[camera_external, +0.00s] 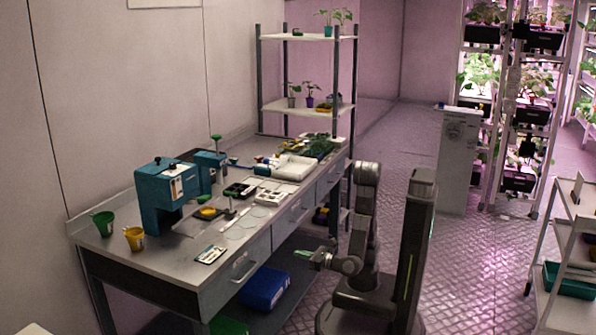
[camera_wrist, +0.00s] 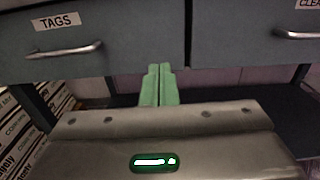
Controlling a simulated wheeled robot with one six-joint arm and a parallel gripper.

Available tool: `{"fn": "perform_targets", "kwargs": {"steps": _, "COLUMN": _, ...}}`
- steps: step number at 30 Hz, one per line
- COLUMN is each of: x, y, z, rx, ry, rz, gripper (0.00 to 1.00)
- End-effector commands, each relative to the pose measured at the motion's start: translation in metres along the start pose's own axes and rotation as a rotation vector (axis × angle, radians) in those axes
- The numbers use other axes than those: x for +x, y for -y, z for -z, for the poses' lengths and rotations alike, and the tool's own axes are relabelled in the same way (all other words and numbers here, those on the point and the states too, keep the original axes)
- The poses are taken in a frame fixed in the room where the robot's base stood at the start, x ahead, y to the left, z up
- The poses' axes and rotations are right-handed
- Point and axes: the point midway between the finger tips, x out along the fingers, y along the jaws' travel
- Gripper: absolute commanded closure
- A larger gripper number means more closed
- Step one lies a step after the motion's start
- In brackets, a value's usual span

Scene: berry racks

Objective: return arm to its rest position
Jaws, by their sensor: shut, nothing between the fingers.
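My gripper (camera_external: 308,253) is low beside the front of the workbench, just below its drawers in the outside view. In the wrist view its two green fingers (camera_wrist: 159,72) are together with nothing between them. They point toward the bench front, under a drawer labelled TAGS (camera_wrist: 60,38). My arm is folded low next to its column, and the gripper appears apart from the bench.
The workbench (camera_external: 158,268) holds teal devices (camera_external: 160,195), a green cup (camera_external: 103,223) and a yellow cup (camera_external: 134,238). A blue bin (camera_external: 264,287) sits on its lower shelf. A white cart (camera_external: 565,228) stands at right.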

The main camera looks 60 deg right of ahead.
Motion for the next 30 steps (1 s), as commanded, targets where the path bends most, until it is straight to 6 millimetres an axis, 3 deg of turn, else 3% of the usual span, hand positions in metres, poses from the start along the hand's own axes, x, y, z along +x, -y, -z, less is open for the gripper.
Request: {"fn": "perform_targets", "kwargs": {"steps": 30, "x": 0.099, "y": 0.002, "z": 0.001, "rx": 0.000, "ry": 0.000, "rz": 0.005, "gripper": 1.00}}
